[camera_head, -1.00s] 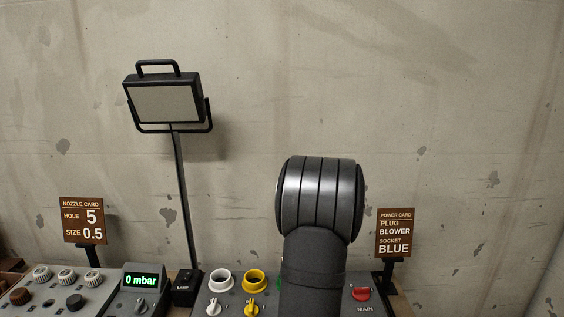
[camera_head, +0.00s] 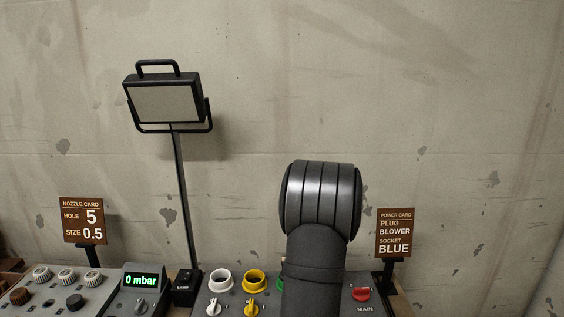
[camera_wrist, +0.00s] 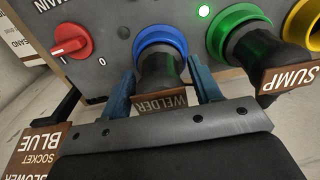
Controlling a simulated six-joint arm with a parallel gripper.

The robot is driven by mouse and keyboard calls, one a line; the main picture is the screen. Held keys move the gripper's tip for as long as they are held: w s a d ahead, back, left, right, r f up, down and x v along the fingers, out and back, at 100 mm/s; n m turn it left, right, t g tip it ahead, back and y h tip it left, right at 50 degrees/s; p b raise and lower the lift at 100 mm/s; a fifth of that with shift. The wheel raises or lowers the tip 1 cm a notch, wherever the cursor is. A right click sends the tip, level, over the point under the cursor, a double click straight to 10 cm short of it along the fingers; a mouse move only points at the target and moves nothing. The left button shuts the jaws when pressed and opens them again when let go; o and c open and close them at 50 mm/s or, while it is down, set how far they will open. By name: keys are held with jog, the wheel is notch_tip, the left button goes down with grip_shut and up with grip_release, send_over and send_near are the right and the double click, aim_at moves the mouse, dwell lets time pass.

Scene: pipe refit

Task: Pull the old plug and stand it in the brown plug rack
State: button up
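In the wrist view, a dark plug (camera_wrist: 160,72) with a brown WELDER tag (camera_wrist: 165,101) sits in the blue socket (camera_wrist: 160,38) of the grey panel. My gripper (camera_wrist: 162,68) has its two blue fingers on either side of this plug, with what look like narrow gaps, so it seems open around it. In the head view my arm hides the blue socket and the gripper. The power card (camera_head: 395,233) reads plug BLOWER, socket BLUE. The brown plug rack is not recognisable in either view.
Beside the blue socket are a green socket (camera_wrist: 216,38) with a dark plug, a SUMP tag (camera_wrist: 290,78), and a red MAIN switch (camera_wrist: 72,42). White (camera_head: 220,280) and yellow (camera_head: 255,280) sockets are left of my arm. A lamp (camera_head: 163,102) stands behind.

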jog(key=c, duration=0.9)
jog(key=shift+o, duration=0.2)
jog(key=shift+r, duration=2.4)
jog(key=s+d+m, duration=0.1)
jog(key=s+d, duration=0.2)
jog(key=s, duration=0.6)
jog(key=s+d+m, duration=0.1)
jog(key=s+d, duration=0.3)
jog(key=s, duration=0.5)
jog(key=s+a+f+n, duration=0.2)
jog(key=s+a+f, duration=0.5)
jog(key=s+f, duration=0.3)
jog(key=shift+s+f, duration=0.3)
jog(key=shift+s, duration=1.2)
